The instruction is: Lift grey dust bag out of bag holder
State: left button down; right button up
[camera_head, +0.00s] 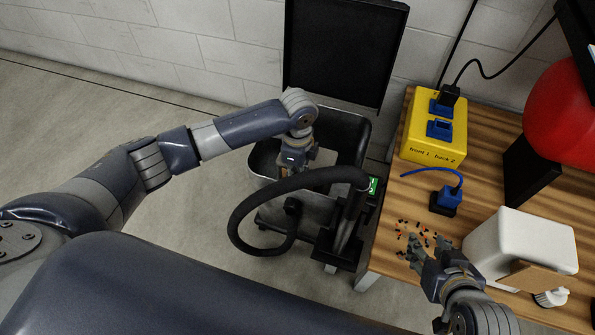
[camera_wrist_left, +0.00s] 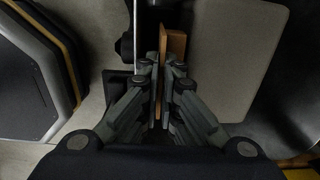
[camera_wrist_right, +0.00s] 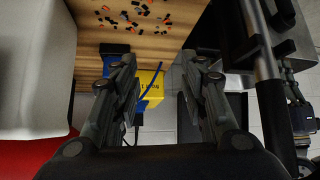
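My left gripper (camera_wrist_left: 161,66) reaches down into the open black extractor bin (camera_head: 350,128), mostly hidden by its wrist in the head view. In the left wrist view its fingers are close together with a thin orange-brown plate (camera_wrist_left: 174,42) between them. A flat grey panel (camera_wrist_left: 238,50), apparently the grey dust bag, lies just right of the plate. A grey piece of it also shows beside the wrist in the head view (camera_head: 323,157). The bag holder is not clearly distinguishable. My right gripper (camera_head: 437,250) is open and empty above the wooden table; its fingers stand apart (camera_wrist_right: 160,70).
The bin's black lid (camera_head: 345,45) stands open against the wall. A black hose (camera_head: 262,200) loops in front. The wooden table (camera_head: 385,235) holds a yellow socket box (camera_head: 433,140), blue plug (camera_head: 445,200), white container (camera_head: 520,245) and scattered small pieces (camera_head: 412,240).

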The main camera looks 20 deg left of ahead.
pick_arm(q)
jog(key=shift+r+p, duration=0.5)
jog(key=shift+p, duration=0.05)
jog(key=shift+r+p, duration=1.1)
jog(key=shift+p, duration=0.35)
pick_arm(e)
jog(key=shift+s+d+f+g+h, duration=0.75)
jog(key=shift+s+d+g, duration=1.35)
jog(key=shift+s, duration=2.85)
pick_arm(q)
jog(key=shift+r+p, duration=0.5)
jog(key=shift+p, duration=0.1)
jog(key=shift+r+p, duration=0.55)
jog(key=shift+p, duration=0.15)
pick_arm(e)
notch_tip(320, 180, down, 10)
jog(key=w+a+g, duration=0.1)
jog(key=shift+w+a+r+g, duration=0.15)
jog(key=shift+w+a+g, duration=0.1)
jog(key=shift+w+g, duration=0.05)
